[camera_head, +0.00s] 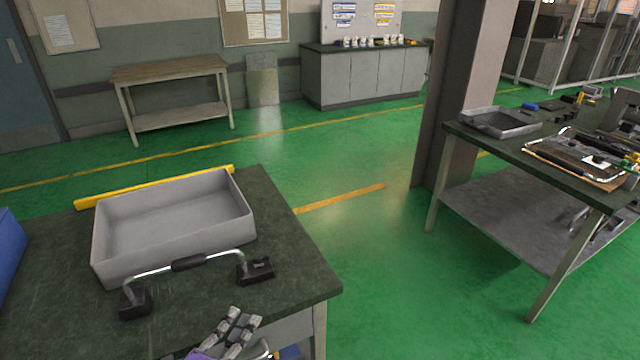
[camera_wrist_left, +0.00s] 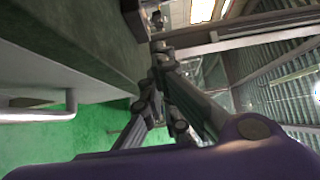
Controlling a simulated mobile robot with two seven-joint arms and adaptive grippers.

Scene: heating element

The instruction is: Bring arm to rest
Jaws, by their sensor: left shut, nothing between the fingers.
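My left gripper (camera_head: 243,316) is at the bottom of the head view, by the front edge of the near dark table (camera_head: 296,270). Its fingers are shut with nothing between them. The left wrist view shows the fingers (camera_wrist_left: 158,55) close up, with the table side above and to the left. A bent metal bar (camera_head: 215,260) with a black grip and two black end blocks is on the table, beyond the gripper and apart from it. My right gripper is in neither view.
An empty grey tray (camera_head: 105,240) is behind the bar, with a yellow strip (camera_head: 155,187) behind it. A blue container (camera_head: 8,255) is at the left edge. Another table (camera_head: 540,165) at right holds a tray and parts. Green floor lies between the tables.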

